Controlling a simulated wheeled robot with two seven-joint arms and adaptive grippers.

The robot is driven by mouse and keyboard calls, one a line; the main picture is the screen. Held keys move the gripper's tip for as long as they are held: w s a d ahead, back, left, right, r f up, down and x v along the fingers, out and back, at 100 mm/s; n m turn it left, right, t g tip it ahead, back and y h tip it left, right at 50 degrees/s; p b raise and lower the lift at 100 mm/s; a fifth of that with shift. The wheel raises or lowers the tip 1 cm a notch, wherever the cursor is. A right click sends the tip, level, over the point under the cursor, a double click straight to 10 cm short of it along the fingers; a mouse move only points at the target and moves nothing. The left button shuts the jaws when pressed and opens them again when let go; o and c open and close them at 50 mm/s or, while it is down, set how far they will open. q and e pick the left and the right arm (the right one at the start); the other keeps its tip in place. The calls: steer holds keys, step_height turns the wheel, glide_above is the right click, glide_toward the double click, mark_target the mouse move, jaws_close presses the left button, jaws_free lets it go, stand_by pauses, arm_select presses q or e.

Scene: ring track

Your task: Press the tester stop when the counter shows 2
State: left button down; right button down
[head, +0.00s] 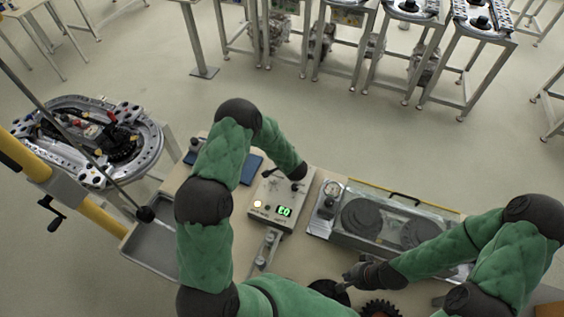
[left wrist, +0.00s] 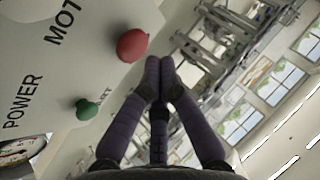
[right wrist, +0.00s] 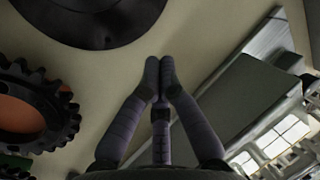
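The tester box (head: 268,206) is pale, with a lit green display (head: 284,211) and a glowing yellowish lamp (head: 257,204). The display's characters look like "E0", perhaps upside down; I cannot read them surely. In the left wrist view a red button (left wrist: 133,45) and a smaller green button (left wrist: 87,109) stand on the panel. My left gripper (left wrist: 160,68) is shut and empty, its tips just right of the red button in that view; I cannot tell whether they touch it. My right gripper (head: 345,285) is shut and empty, low over the bench; it also shows in the right wrist view (right wrist: 159,68).
A gauge unit with dark discs under a clear cover (head: 400,232) stands right of the tester. A dark toothed gear (head: 380,308) and a black disc (head: 328,290) lie near my right gripper. A grey tray (head: 152,246) is at the bench's left.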

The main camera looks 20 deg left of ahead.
arm_select(q)
steer(key=shift+r+p, duration=1.95)
steer(key=shift+r, duration=0.5)
steer(key=shift+f, duration=0.1)
